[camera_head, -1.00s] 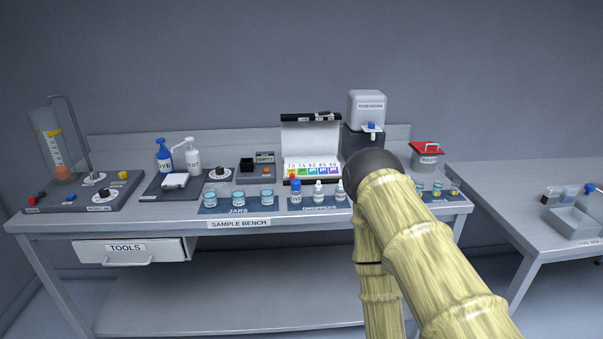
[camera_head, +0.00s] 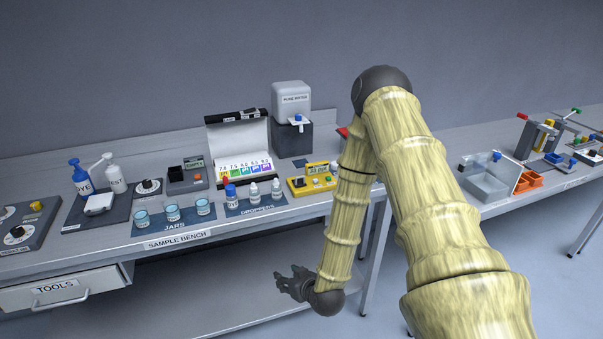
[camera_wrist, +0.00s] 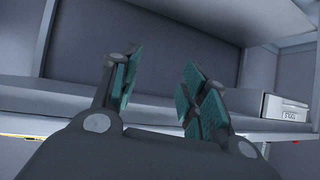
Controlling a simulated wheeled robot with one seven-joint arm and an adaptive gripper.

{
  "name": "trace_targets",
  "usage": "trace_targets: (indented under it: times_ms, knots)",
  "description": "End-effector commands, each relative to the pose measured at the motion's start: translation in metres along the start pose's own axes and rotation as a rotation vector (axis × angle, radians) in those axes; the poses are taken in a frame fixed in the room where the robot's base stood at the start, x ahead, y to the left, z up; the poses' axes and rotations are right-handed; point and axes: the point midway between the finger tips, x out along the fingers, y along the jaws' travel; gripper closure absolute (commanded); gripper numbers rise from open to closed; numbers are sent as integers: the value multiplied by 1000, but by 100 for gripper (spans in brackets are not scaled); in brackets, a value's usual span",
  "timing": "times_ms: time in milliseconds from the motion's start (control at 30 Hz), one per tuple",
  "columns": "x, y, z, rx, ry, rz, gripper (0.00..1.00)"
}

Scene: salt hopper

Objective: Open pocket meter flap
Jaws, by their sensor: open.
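A yellow boxy device (camera_head: 312,183) with a small display and dark and coloured parts on top stands at the right end of the sample bench, next to the droppers. It looks like the pocket meter; its flap is too small to make out. My gripper (camera_head: 294,284) hangs in front of the bench, below the benchtop and the device, apart from both. In the wrist view my gripper (camera_wrist: 157,92) shows its teal-padded fingers spread with nothing between them.
Droppers (camera_head: 254,191), jars (camera_head: 172,213) and an open colour-chart case (camera_head: 240,150) stand left of the device. A pure water dispenser (camera_head: 292,115) is behind it. The tools drawer (camera_head: 58,289) is under the bench. A second table (camera_head: 480,207) with a clear bin is at right.

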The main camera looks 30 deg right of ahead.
Motion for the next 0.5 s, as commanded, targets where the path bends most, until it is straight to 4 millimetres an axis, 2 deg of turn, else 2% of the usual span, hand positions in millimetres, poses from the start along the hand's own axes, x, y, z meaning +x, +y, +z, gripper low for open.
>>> trace_targets:
  times_ms: [33, 200, 300, 400, 500]
  knots:
    - [-1, 14, -34, 5, 73, 18, 56]
    - [-6, 60, -121, -1, 302, 82, 56]
    - [-14, 85, -162, -5, 415, 124, 56]
    - [-22, 105, -191, -8, 501, 160, 56]
    - [-29, 120, -210, -11, 557, 187, 56]
